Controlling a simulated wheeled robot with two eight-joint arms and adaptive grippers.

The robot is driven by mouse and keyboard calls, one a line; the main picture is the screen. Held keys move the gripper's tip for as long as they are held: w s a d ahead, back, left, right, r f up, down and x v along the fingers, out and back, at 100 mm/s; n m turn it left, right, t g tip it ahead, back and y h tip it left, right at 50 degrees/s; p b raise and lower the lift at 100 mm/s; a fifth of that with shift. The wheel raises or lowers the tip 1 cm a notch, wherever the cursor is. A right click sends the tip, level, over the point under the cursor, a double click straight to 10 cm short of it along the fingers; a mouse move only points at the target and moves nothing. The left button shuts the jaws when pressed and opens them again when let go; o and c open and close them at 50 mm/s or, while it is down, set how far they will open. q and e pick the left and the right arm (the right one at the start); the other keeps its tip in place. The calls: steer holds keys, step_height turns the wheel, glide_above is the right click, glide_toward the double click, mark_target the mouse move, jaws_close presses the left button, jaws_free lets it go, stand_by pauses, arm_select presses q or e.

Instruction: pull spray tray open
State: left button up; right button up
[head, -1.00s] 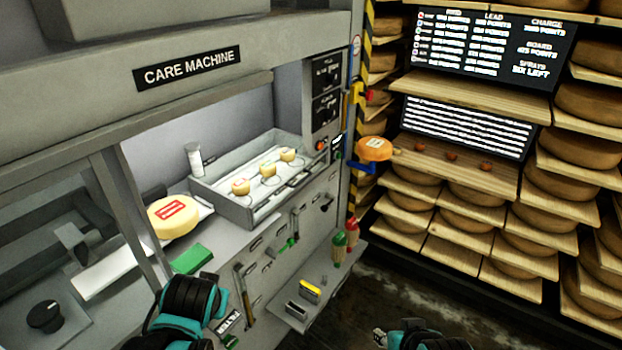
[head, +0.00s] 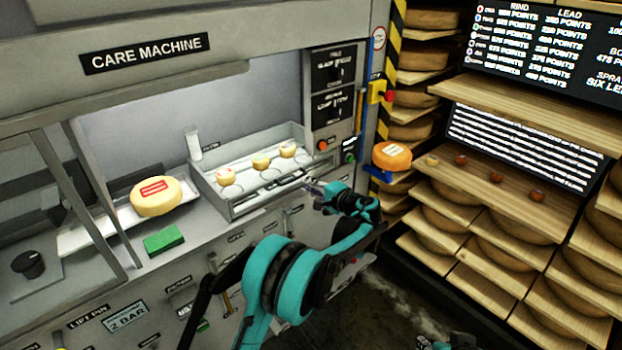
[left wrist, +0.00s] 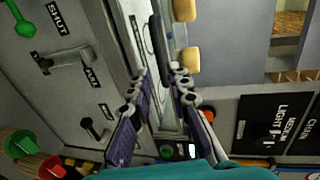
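The tray (head: 212,196) is a grey shallow box in the care machine's opening, with three small cheeses (head: 261,163) in it. A dark bar-like handle (head: 287,185) shows along its front right edge. My left gripper (head: 312,187) is at the right end of this front edge. In the left wrist view its fingers (left wrist: 161,72) are apart, on either side of the dark bar (left wrist: 157,45) and the tray's edge; contact cannot be told. Only a small part of my right gripper (head: 428,343) shows at the bottom edge.
A large cheese wheel (head: 156,196) and a green block (head: 164,240) lie left of the tray. A white bottle (head: 193,143) stands behind it. Control panels (head: 333,90) are to the right. Shelves of cheese (head: 470,190) stand further right.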

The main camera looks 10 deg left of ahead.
mark_target(296, 178)
arm_select(q)
steer(key=b+x, duration=0.2)
steer(key=x, duration=0.6)
steer(key=shift+d, duration=0.15)
steer(key=shift+w, duration=0.1)
jaws_close()
